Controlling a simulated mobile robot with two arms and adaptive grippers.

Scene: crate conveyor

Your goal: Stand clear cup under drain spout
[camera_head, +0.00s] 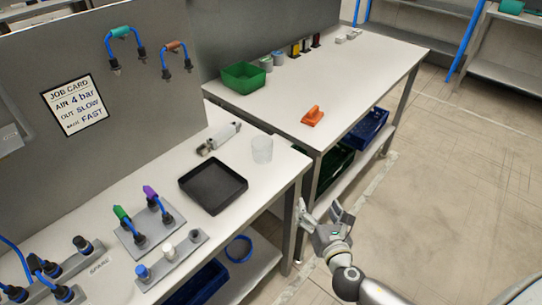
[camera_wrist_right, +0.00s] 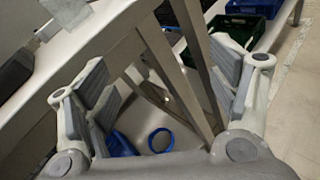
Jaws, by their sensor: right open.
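A clear cup (camera_head: 262,149) stands upright on the near white bench, behind the black tray (camera_head: 213,186) and close to the bench's far end. In the right wrist view, a pale clear shape at the top left may be the cup; I cannot be sure. A grey cylinder-like part (camera_head: 219,138) lies beside the cup on its left. I cannot make out which part is the drain spout. My right gripper (camera_head: 326,212) is open and empty, off the bench's right edge and apart from the cup. It also shows in the right wrist view (camera_wrist_right: 165,90). My left gripper is not in view.
A grey panel with a job card (camera_head: 74,104) stands behind the bench. Fittings with blue hoses (camera_head: 140,238) fill the bench's left. A second bench (camera_head: 350,75) holds a green bin (camera_head: 243,77) and an orange tool (camera_head: 312,116). Bench legs stand near my right gripper; floor is clear rightward.

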